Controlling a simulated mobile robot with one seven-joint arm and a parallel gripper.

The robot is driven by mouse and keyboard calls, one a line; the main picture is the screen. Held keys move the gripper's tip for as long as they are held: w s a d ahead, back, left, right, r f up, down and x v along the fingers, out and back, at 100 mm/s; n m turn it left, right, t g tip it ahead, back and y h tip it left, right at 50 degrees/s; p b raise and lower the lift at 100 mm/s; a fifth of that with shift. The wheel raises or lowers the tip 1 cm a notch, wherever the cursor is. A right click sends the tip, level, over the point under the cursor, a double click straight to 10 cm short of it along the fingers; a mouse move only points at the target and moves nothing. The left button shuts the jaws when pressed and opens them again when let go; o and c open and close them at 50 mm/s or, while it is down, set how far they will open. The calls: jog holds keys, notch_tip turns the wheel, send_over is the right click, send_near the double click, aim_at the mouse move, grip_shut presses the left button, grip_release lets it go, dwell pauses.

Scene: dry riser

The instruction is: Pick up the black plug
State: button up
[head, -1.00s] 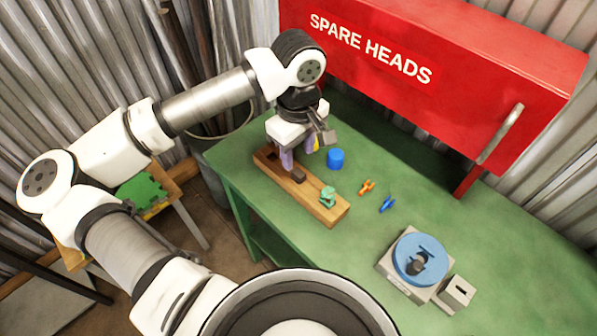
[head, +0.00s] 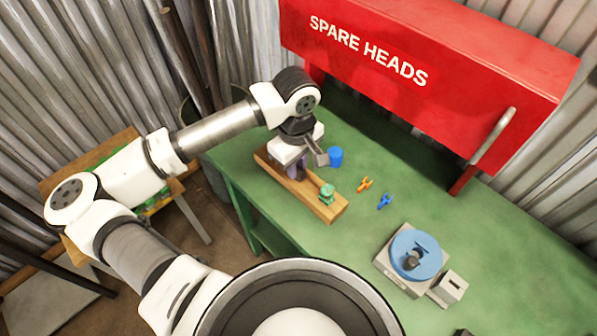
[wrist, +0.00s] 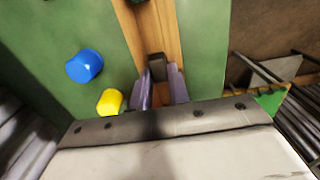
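The black plug, a small dark block, stands in the long wooden board (head: 329,208) on the green bench. In the wrist view the plug (wrist: 157,68) shows between the two purple fingertips. My gripper (head: 295,171) is low over the board, pointing down. Its fingers (wrist: 161,82) are apart, one on each side of the plug. Whether they touch it I cannot tell. In the head view the gripper mostly hides the plug.
A blue cylinder (head: 336,156) and a yellow one (wrist: 110,101) stand beside the board. A green piece (head: 326,192) sits on its near end. Orange (head: 365,184) and blue (head: 385,200) clips lie to the right. A blue-topped fixture (head: 414,255) stands nearer. A red cabinet (head: 430,75) overhangs the back.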

grip_shut()
notch_tip(320, 180, up, 20)
jog(key=b, duration=0.3)
jog(key=shift+b, duration=0.3)
jog(key=shift+s, duration=0.1)
